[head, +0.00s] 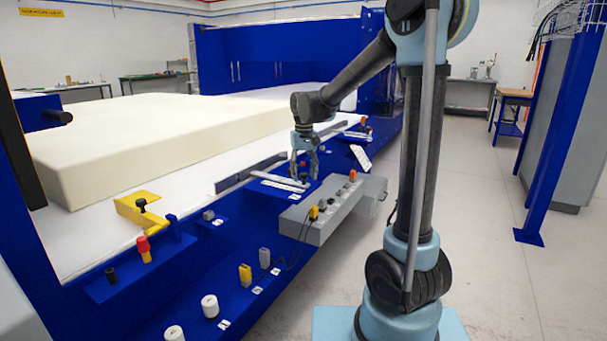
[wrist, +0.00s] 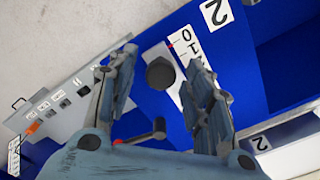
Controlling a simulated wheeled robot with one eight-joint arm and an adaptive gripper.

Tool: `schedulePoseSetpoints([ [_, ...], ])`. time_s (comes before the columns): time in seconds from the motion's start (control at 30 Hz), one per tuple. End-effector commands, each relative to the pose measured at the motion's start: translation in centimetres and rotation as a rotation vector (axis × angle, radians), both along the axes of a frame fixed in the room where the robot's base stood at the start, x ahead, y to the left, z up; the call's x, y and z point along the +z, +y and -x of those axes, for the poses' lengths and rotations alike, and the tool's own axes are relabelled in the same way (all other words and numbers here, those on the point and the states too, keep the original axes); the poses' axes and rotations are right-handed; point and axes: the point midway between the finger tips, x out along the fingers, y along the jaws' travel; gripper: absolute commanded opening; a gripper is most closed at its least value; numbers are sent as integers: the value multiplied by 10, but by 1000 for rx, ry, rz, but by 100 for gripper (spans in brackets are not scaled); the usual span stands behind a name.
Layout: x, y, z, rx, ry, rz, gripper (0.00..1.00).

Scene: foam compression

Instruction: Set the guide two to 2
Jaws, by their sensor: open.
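The guide two knob is a round black knob (wrist: 160,73) seen from above in the wrist view. A white scale strip (wrist: 184,48) with 0 and 1 readable lies beside it, its further marks covered by my right finger. In the head view my gripper (head: 305,174) points down over the blue panel near the white guide strip (head: 280,181).
A grey control box (head: 322,224) with buttons stands just in front of my gripper. A black rod with a red tip (wrist: 150,135) is close to the fingers. A yellow guide (head: 140,208) is to the left. A large foam block (head: 150,150) lies behind.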

Motion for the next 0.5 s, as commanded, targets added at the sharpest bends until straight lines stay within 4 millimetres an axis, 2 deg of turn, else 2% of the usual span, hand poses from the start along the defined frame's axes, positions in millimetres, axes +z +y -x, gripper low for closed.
schedulePoseSetpoints([
  [0.03, 0, 0, 0, 0, 0, 0, 40],
  [0.2, 0, 0, 0, 0, 0, 0, 1],
  [0.37, 0, 0, 0, 0, 0, 0, 0],
  [0.5, 1, 8, -5, 1, 0, 1, 0],
])
